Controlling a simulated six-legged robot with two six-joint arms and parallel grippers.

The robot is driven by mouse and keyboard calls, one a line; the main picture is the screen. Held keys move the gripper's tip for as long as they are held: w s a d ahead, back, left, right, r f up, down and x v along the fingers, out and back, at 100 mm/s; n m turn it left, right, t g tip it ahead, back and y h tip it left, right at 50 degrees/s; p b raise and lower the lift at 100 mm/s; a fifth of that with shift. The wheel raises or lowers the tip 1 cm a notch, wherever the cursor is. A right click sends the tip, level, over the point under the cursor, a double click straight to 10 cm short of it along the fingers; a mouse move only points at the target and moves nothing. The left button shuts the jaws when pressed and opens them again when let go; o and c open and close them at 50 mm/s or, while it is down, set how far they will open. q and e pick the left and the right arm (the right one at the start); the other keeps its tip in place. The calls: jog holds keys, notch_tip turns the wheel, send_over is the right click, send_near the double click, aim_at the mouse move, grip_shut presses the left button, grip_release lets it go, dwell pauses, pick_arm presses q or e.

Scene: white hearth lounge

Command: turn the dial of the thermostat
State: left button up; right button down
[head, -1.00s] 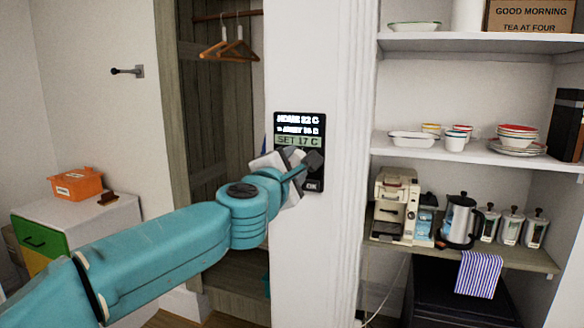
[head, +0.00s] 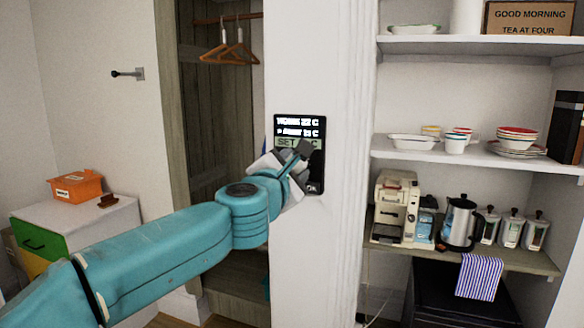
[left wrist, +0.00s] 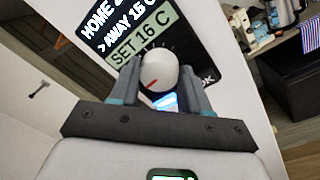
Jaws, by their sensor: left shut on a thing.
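The thermostat (head: 299,123) is a black panel on the white wall pillar in the head view. It also shows in the left wrist view (left wrist: 127,24), where its lit screen lists HOME, AWAY 15 C and SET 16 C. Its round white dial (left wrist: 159,70) has a red mark at the lower left. My left gripper (head: 293,160) is shut on the dial, with one finger on each side in the left wrist view. In the head view the gripper hides the dial and part of the SET line. My right gripper is not in view.
An open wardrobe with hangers (head: 230,50) stands left of the pillar. On the right, shelves (head: 410,143) hold dishes, a coffee machine (head: 396,208) and a kettle (head: 459,221). An orange box (head: 78,187) sits on a cabinet at the left.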

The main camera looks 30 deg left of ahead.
pick_arm(q)
jog(key=o, duration=1.1)
jog(key=shift+c, duration=0.2)
jog(key=v, duration=1.6)
jog(key=shift+s, duration=0.15)
jog(key=shift+d+f, duration=0.1)
